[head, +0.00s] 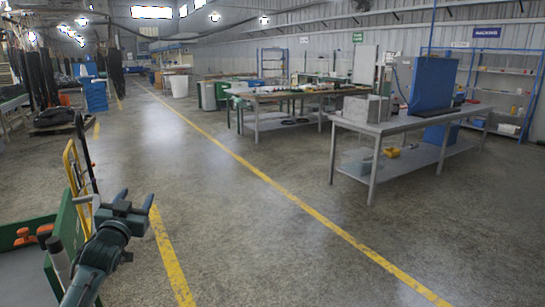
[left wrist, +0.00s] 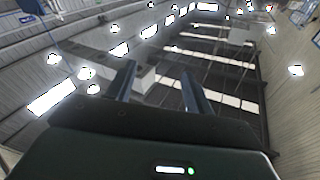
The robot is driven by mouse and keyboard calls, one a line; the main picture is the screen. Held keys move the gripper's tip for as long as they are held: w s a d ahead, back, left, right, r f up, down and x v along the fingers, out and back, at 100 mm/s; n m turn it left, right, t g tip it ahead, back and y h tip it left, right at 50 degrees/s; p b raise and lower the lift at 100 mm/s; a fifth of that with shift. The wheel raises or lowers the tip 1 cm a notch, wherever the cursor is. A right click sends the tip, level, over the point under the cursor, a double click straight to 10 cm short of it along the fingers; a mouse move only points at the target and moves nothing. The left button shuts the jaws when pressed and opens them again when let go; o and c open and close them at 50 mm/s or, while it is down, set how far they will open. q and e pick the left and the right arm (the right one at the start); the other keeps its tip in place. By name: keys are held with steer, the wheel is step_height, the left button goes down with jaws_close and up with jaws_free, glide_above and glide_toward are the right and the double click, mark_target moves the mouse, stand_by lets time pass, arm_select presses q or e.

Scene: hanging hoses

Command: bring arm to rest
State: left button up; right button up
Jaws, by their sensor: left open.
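My left gripper (head: 135,199) is raised at the lower left of the head view, with its fingers pointing up. It is open and empty, and its two dark fingers stand apart in the left wrist view (left wrist: 158,85). That view looks up at the roof, with bright lamps and skylights beyond the fingers. Nothing lies between the fingers. My right gripper is not in view. Black hoses (head: 116,68) hang far off at the upper left.
A green-walled bin (head: 68,225) with orange-handled items stands close by my left arm. A yellow frame (head: 76,180) stands behind it. A grey workbench (head: 400,124) is at the right. The floor (head: 230,220) between is clear, with yellow lines.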

arm_select(q)
steer(key=s+d+f+m+g+h, duration=0.1)
steer(key=s+d+f+g, duration=0.15)
steer(key=s+f, duration=0.35)
steer(key=s+d+f+g+h, duration=0.1)
steer(key=s+d+f, duration=0.3)
steer(key=f, duration=0.5)
steer(key=s+d+f+m+g, duration=0.1)
steer(key=s+d+f+g, duration=0.2)
steer(key=f, duration=0.4)
steer(key=s+d+f+h, duration=0.1)
steer(key=s+d+f, duration=0.1)
steer(key=s, duration=0.6)
steer(key=s+d+f+g+h, duration=0.1)
steer(key=s+d+f, duration=0.2)
steer(key=s, duration=0.6)
steer(key=s+d+f+g, duration=0.1)
steer(key=s+d+f, duration=0.2)
steer(key=s+d, duration=0.3)
steer(key=s, duration=0.3)
steer(key=shift+s+n+h, duration=0.25)
steer(key=shift+n+h, duration=0.15)
steer(key=shift+g, duration=0.25)
